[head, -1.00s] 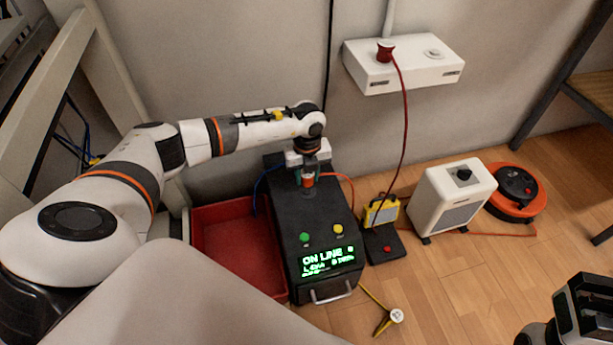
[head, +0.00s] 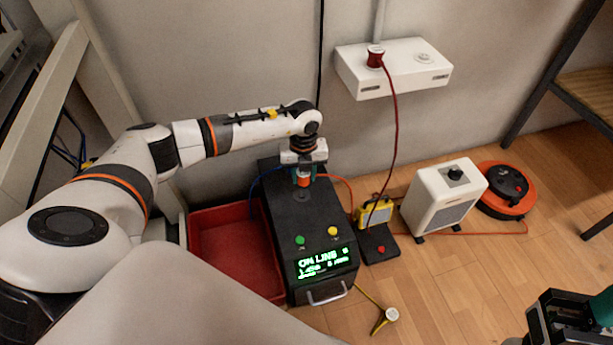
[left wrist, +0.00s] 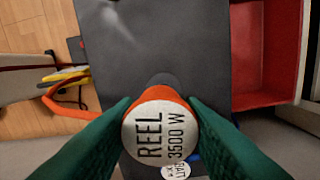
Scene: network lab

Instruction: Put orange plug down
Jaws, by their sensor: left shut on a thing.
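The orange plug (head: 304,181) is in my left gripper (head: 303,173), upright over the rear top of the black power unit (head: 283,222). In the left wrist view the plug's pale round end (left wrist: 160,136) reads "REEL 3500 W", and the green fingers press on it from both sides. A dark rounded part of the unit's top shows just beyond the plug. I cannot tell whether the plug touches the unit. My right gripper (head: 570,318) is partly in view at the lower right corner, and its jaw opening is unclear.
A red tray (head: 205,265) lies left of the unit. A yellow device (head: 378,213), a white heater (head: 443,197) and an orange cable reel (head: 507,190) stand to the right. A white wall box (head: 395,70) holds a red plug (head: 375,56).

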